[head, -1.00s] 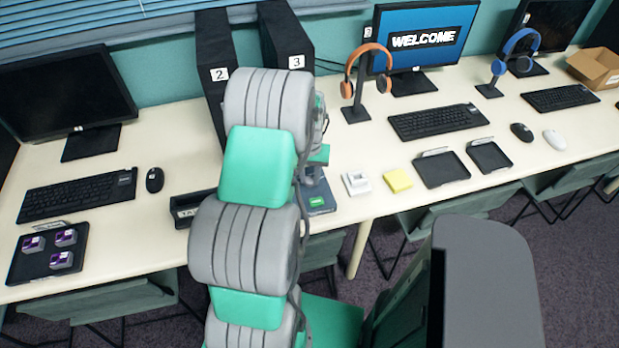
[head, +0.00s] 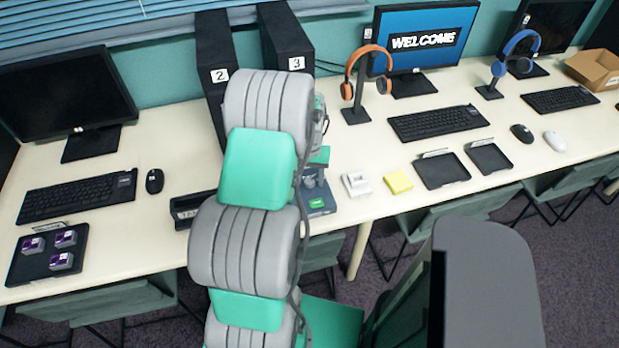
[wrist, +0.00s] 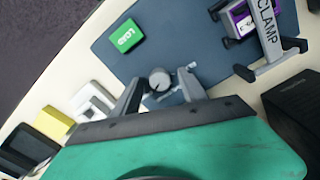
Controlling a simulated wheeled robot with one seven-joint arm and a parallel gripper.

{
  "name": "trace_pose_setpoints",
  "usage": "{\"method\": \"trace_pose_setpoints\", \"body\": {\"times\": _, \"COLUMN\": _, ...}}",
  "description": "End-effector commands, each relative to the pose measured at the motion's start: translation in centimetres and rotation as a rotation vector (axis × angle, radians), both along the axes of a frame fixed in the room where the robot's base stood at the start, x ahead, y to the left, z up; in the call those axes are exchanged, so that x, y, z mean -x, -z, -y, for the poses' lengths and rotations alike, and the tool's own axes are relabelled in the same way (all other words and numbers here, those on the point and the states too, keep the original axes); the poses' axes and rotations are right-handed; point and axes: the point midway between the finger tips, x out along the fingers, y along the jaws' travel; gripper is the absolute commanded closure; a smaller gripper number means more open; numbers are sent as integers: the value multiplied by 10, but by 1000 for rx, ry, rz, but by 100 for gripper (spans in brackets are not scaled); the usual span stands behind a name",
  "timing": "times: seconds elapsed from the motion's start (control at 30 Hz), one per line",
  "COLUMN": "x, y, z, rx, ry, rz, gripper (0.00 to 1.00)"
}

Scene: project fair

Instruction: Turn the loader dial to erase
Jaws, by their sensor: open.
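The loader (wrist: 205,45) is a dark blue-grey plate with a green LOAD label (wrist: 126,37), a small round grey dial (wrist: 160,79) and a grey lever marked CLAMP (wrist: 267,22). In the head view, the loader (head: 322,202) shows just right of my arm. My gripper (wrist: 161,84) is open, its two fingers on either side of the dial with gaps visible. The dial has a dark pointer mark; small lettering beside it is too blurred to read. My arm hides most of my gripper in the head view.
A purple cased item (wrist: 238,22) sits by the clamp. A white device (head: 356,184) and a yellow pad (head: 398,181) lie right of the loader. A black tray (head: 190,208) stands left of it. Black towers (head: 286,50) stand behind.

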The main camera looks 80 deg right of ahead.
Motion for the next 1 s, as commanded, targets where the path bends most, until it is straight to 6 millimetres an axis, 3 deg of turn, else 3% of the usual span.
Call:
{"method": "trace_pose_setpoints", "body": {"times": 0.17, "x": 0, "y": -12, "z": 2, "rx": 5, "ry": 0, "rz": 1, "gripper": 50}}
{"method": "trace_pose_setpoints", "body": {"times": 0.5, "x": 0, "y": -72, "z": 0, "rx": 1, "ry": 0, "rz": 0, "gripper": 50}}
{"method": "trace_pose_setpoints", "body": {"times": 1.0, "x": 0, "y": -74, "z": -3, "rx": -4, "ry": 6, "rz": -1, "gripper": 50}}
